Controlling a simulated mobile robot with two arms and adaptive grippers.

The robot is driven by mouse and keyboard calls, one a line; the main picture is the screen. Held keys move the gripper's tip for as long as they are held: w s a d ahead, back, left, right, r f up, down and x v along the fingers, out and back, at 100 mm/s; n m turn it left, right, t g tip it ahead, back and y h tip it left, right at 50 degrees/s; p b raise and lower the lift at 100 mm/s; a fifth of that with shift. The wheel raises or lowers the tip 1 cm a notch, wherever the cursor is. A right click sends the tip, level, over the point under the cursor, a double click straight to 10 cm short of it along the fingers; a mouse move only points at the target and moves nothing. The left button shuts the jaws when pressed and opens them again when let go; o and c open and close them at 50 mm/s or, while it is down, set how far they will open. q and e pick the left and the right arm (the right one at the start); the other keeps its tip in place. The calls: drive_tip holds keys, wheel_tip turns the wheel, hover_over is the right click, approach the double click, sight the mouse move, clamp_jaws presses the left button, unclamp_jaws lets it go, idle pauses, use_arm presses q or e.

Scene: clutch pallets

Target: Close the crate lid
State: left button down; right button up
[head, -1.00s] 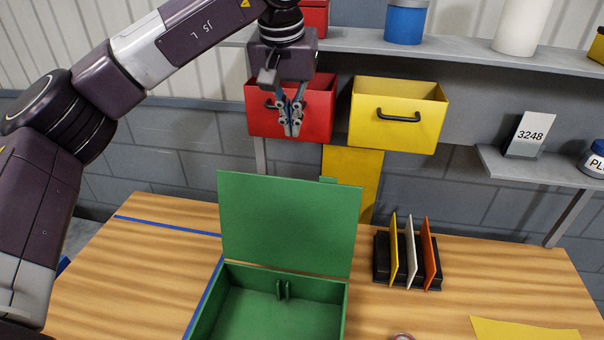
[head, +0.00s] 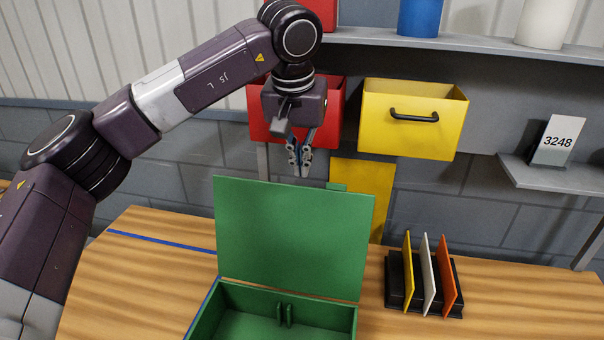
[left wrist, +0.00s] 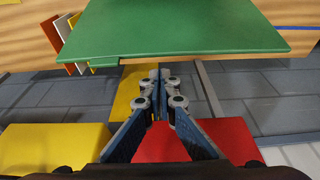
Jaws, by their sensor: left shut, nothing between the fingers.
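The green crate (head: 235,296) stands on the wooden table, with small upright pieces inside. Its green lid (head: 293,238) is open, standing up at the crate's back edge and leaning back a little. The lid also shows in the left wrist view (left wrist: 180,30), at the top. My left gripper (head: 304,170) is shut and empty. It hangs pointing down, just above and behind the lid's top edge, apart from it. In the left wrist view its fingertips (left wrist: 160,75) meet close below the lid's edge. My right gripper is not in view.
A black rack (head: 398,296) with yellow, white and orange plates stands right of the crate. Red (head: 258,118) and yellow (head: 412,135) bins hang on the wall behind my gripper. A shelf (head: 400,42) runs above. The table's left part is clear.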

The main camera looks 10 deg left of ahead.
use_arm(q)
drive_tip(key=p+x, duration=0.2)
drive_tip(key=x, duration=0.5)
drive_tip(key=shift+a, duration=0.1)
drive_tip(key=shift+w+f+p, duration=0.15)
drive_tip(key=shift+f+p, duration=0.15)
drive_tip(key=shift+f, duration=0.35)
